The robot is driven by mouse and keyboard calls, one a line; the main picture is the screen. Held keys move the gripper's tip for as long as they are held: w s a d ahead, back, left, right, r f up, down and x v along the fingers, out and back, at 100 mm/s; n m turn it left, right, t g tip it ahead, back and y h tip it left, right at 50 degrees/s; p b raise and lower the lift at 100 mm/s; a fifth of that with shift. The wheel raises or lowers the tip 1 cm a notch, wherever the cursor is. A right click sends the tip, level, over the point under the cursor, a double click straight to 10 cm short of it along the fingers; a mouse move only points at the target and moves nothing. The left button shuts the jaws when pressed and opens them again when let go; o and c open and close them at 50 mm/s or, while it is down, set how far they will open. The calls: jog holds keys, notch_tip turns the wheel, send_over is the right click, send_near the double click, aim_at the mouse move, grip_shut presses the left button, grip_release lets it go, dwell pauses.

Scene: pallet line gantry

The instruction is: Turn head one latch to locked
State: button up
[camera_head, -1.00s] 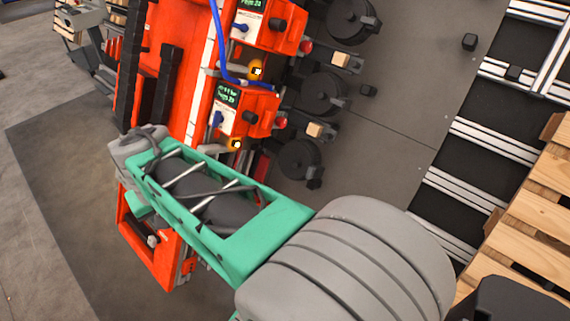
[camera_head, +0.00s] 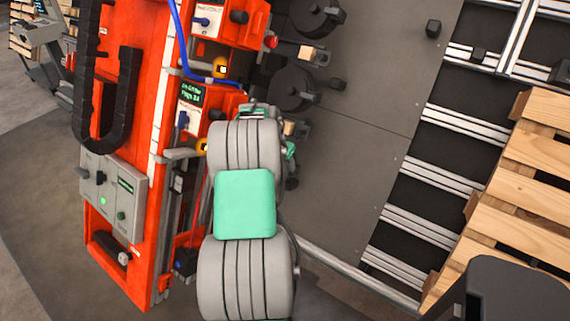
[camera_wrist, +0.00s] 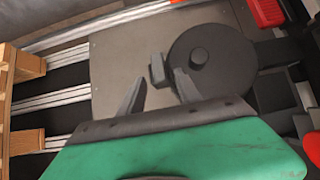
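Two orange head units sit on the red gantry in the head view. The upper head (camera_head: 258,14) has a blue latch (camera_head: 202,22) beside a black knob. The lower head (camera_head: 222,101) has a small dark display and a blue latch (camera_head: 183,120); my arm covers part of it. The display text is too small to tell which is head one. No latch is identifiable in the wrist view.
A grey control box (camera_head: 113,193) with a green button is on the gantry at lower left. A blue cable (camera_head: 177,40) and black cable chain (camera_head: 125,100) run along it. Black discs (camera_head: 292,88) stand right of the heads. A wooden pallet (camera_head: 520,180) is at right.

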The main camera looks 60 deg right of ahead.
jog(key=shift+d+f, duration=0.15)
jog(key=shift+f, duration=0.15)
jog(key=shift+c, duration=0.2)
grip_shut()
